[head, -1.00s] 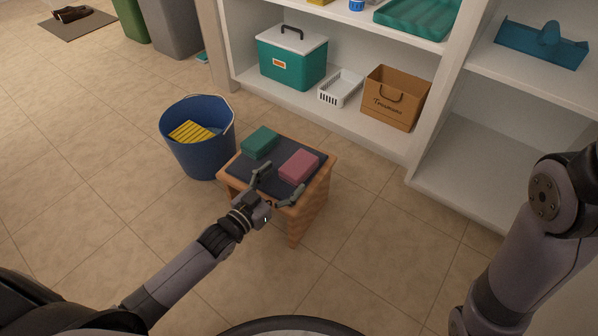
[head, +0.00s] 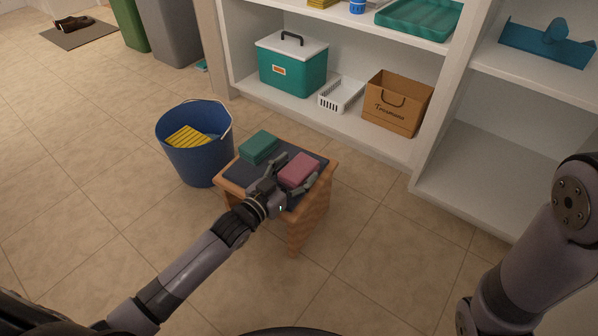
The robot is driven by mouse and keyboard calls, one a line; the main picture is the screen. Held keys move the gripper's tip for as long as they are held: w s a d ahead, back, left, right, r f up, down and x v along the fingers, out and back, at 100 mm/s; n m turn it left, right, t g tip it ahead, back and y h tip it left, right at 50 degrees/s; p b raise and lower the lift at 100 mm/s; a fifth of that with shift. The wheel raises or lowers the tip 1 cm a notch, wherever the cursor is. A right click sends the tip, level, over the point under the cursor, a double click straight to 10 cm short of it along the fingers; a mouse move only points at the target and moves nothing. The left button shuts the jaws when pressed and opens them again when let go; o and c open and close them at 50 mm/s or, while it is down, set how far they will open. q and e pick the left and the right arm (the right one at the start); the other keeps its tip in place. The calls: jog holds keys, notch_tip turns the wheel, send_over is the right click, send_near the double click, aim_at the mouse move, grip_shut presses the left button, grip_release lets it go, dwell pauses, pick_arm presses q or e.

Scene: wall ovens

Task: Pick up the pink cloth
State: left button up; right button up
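The pink cloth (head: 299,169) is a folded block lying on a dark mat on a small wooden stool (head: 322,190). My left gripper (head: 294,180) is at the near side of the cloth. Its fingers are spread, one on the left side of the cloth and one on the right. I cannot tell whether they touch it. The cloth still rests on the mat. My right arm (head: 530,250) comes in at the right edge, but its gripper is out of view.
A green folded cloth (head: 259,147) lies beside the pink one. A blue bucket (head: 196,158) with a yellow item in it stands left of the stool. White shelves (head: 340,117) hold a teal box (head: 292,70), a white basket (head: 341,94) and a brown bag (head: 397,103). Floor in front is clear.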

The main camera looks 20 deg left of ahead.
pick_arm(q)
jog(key=c, duration=0.9)
jog(key=shift+r, duration=0.1)
